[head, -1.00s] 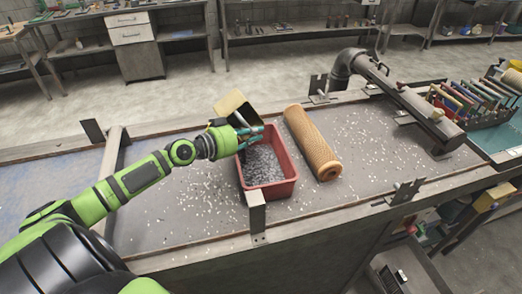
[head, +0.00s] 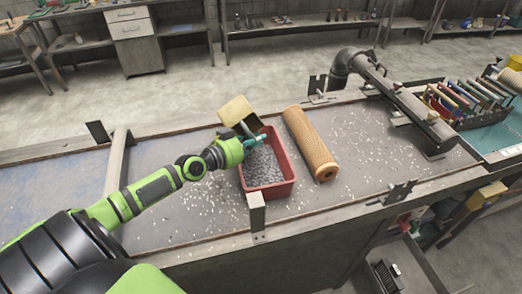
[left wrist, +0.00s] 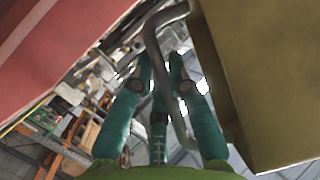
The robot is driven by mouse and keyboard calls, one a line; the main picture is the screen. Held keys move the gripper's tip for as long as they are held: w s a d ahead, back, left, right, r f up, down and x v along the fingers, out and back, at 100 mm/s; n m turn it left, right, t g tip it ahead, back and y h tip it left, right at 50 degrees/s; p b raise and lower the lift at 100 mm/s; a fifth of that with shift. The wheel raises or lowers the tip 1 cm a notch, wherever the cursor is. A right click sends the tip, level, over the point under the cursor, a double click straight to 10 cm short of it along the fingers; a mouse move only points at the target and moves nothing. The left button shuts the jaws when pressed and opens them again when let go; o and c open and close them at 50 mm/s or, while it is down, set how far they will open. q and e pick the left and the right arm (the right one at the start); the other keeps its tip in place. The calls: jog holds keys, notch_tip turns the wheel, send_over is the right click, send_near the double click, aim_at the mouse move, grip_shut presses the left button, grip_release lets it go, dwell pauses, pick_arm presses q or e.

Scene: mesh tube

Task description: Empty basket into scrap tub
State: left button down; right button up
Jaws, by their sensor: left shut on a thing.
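The scrap tub (head: 287,184) is a red open box on the bench, with a layer of small grey scraps inside. The basket (head: 236,110) is a tan box, tilted over the tub's far left edge. My left gripper (head: 254,140), with teal fingers, is over the tub and shut on the basket's handle. In the left wrist view, the bent grey handle (left wrist: 158,45) runs between the fingers (left wrist: 162,75). There the basket wall (left wrist: 265,80) fills the right side and the red tub (left wrist: 60,40) the upper left. The basket's inside is mostly hidden. My right gripper is not in view.
An orange-tan mesh tube (head: 311,145) lies just right of the tub. Pale bits are scattered over the bench (head: 370,150). A grey pipe arm (head: 400,95) and a rack of coloured-handled tools (head: 463,100) stand farther right. A metal upright (head: 257,215) stands at the tub's near edge.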

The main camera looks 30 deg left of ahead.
pick_arm(q)
jog(key=shift+d+r+m, duration=0.1)
jog(key=shift+r+m, duration=0.25)
jog(key=shift+m, duration=0.35)
jog(key=shift+s+d+f+m+h, duration=0.2)
jog(key=shift+d+f+m+h, duration=0.15)
jog(key=shift+m, duration=0.45)
